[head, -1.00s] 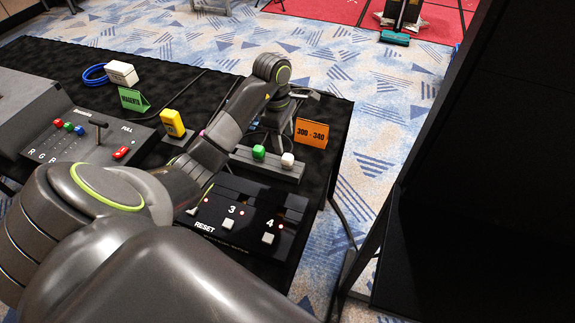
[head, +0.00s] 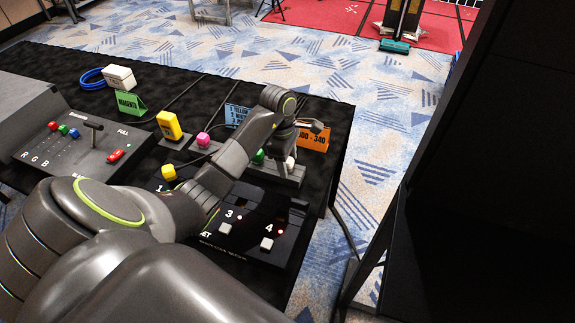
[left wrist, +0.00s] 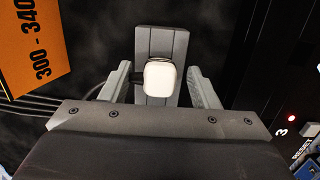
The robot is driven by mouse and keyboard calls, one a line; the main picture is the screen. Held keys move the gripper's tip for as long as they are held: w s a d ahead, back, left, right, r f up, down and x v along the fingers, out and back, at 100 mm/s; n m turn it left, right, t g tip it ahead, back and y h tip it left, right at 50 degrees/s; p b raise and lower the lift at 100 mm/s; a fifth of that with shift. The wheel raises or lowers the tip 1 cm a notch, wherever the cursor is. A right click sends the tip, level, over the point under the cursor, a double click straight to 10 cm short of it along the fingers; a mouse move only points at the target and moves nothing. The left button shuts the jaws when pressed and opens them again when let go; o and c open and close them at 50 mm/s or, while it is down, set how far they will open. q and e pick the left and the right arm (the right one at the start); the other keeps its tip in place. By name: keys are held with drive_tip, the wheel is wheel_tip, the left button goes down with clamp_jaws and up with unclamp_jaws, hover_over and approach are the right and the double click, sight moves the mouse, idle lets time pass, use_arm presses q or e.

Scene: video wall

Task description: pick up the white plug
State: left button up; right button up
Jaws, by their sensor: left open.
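The white plug (head: 290,163) stands at the right end of a grey rack (head: 262,168) on the black-covered table, partly hidden by my gripper. In the left wrist view the white plug (left wrist: 159,78) lies midway between the fingers, seen from above, with the rack (left wrist: 168,42) running away behind it. My left gripper (head: 291,146) is above the rack's right end. In the wrist view its two fingers (left wrist: 161,88) are apart on either side of the plug, with a gap on each side. My right gripper is not in view.
An orange "300 - 340" card (head: 314,139) stands close behind the gripper. A black panel with switches (head: 246,226) lies in front. Pink (head: 203,139) and yellow (head: 168,172) plugs stand to the left.

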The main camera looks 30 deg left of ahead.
use_arm(q)
drive_tip(key=shift+c, duration=0.2)
drive_tip(key=c, duration=1)
